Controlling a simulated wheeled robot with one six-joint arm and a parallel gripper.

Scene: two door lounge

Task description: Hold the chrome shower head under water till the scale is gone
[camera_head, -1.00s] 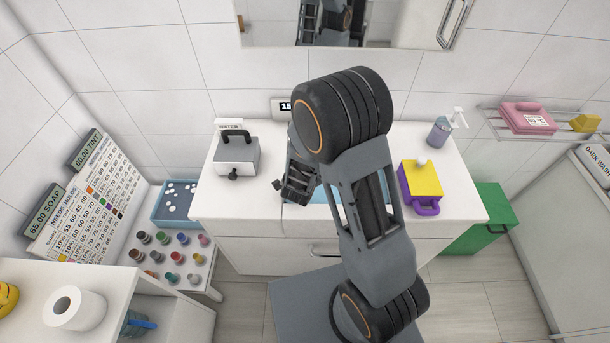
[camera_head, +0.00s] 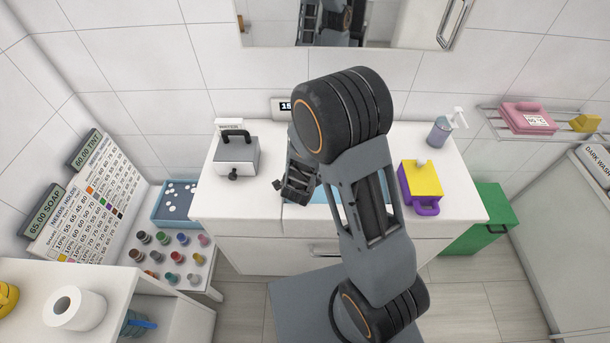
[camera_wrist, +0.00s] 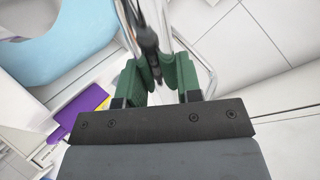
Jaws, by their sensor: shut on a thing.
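In the wrist view my gripper (camera_wrist: 160,75) has its two green fingers closed around a dark, slim piece (camera_wrist: 148,62) with bright metal edges. This is probably the chrome shower head, but only part of it shows and I cannot see any scale on it. A pale blue basin surface (camera_wrist: 65,35) curves at the upper left of that view. In the head view the blue basin (camera_head: 325,197) shows in the counter, mostly behind my arm. The fingers and the held piece are hidden there. I cannot tell whether water is running over the piece.
A white box with a black handle (camera_head: 236,155) stands on the counter's left. A purple and yellow box (camera_head: 421,180) and a soap dispenser (camera_head: 440,130) stand on its right. A small display (camera_head: 283,107) is behind. A rack of coloured bottles (camera_head: 172,257) stands lower left.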

